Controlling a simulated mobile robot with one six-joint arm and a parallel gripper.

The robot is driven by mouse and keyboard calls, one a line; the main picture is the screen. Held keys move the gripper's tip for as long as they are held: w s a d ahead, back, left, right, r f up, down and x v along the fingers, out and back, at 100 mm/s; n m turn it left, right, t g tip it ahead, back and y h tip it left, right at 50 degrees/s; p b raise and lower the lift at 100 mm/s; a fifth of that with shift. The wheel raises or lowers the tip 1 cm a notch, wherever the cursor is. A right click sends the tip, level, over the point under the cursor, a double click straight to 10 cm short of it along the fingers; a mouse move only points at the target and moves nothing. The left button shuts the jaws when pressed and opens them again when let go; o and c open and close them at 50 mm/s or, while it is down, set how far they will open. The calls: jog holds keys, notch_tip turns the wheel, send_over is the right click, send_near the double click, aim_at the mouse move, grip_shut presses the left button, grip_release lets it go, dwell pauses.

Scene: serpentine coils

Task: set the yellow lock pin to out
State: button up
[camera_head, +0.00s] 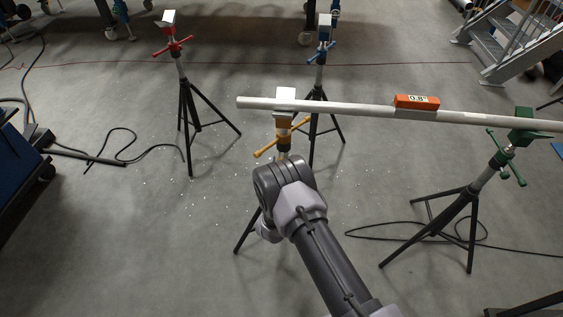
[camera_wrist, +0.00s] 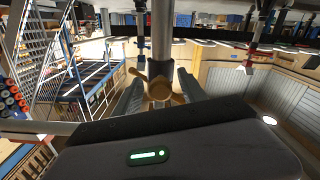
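The yellow stand shows in the head view with its yellow cross-handle (camera_head: 268,151) below the head, just beyond my arm's wrist. In the wrist view the yellow handle (camera_wrist: 160,89) is a hub with short arms on the grey post (camera_wrist: 159,54). I cannot make out the yellow lock pin apart from the handle in either view. My gripper (camera_wrist: 159,79) has its fingers spread, one on each side of the post and hub. I cannot tell whether they touch anything. In the head view my wrist hides the fingers and the lower part of the stand.
A long pale pipe (camera_head: 330,107) spans the yellow and green (camera_head: 524,132) stands. An orange level (camera_head: 417,102) reading 0.8° sits on it. Red (camera_head: 174,46) and blue (camera_head: 321,48) stands are behind. Cables (camera_head: 120,153) lie on the floor at left; black tripod legs spread nearby.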

jog(key=s+p, duration=0.5)
jog(key=s, duration=1.2)
jog(key=shift+s+a+p, duration=0.2)
jog(key=shift+a+p, duration=0.1)
jog(key=shift+p, duration=0.05)
